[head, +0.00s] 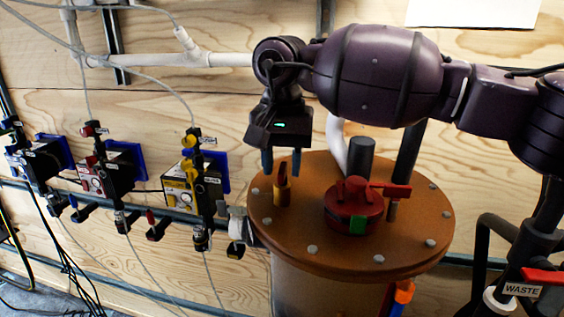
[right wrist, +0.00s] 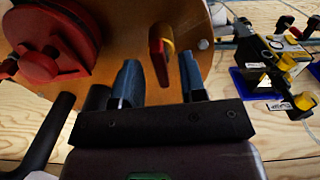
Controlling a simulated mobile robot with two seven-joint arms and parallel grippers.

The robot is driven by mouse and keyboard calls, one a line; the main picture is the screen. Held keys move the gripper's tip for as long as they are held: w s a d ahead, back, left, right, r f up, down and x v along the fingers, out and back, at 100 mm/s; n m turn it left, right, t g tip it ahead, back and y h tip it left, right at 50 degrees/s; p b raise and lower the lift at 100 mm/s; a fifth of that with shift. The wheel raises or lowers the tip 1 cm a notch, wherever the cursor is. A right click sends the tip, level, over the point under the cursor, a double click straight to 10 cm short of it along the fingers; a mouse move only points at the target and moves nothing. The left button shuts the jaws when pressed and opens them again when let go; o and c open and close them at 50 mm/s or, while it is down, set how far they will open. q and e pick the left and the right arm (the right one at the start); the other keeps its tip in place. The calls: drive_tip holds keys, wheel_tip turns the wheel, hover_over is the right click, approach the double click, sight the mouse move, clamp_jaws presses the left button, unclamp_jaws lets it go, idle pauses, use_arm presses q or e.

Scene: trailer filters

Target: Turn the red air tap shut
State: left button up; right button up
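A small tap with a red handle and a brass-yellow body (head: 282,194) stands upright on the left part of the orange-brown tank lid (head: 310,256). In the right wrist view its red handle (right wrist: 157,58) lies between my finger lines, just beyond the tips. My right gripper (head: 281,163) points down over this tap, open, with a finger to either side. It holds nothing, and I cannot tell whether a finger touches the tap. The open fingers also show in the right wrist view (right wrist: 160,78). My left gripper is not in view.
A larger red round cap (head: 354,203) with a side handle sits mid-lid, beside dark upright pipes (head: 408,150). Bolts ring the lid. Small boxes with valves (head: 192,185) and thin hoses line the wooden wall at left. A red-handled "WASTE" valve (head: 542,276) stands at lower right.

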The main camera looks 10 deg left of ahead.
drive_tip(key=shift+f, duration=0.2)
drive_tip(key=c, duration=0.7)
clamp_jaws()
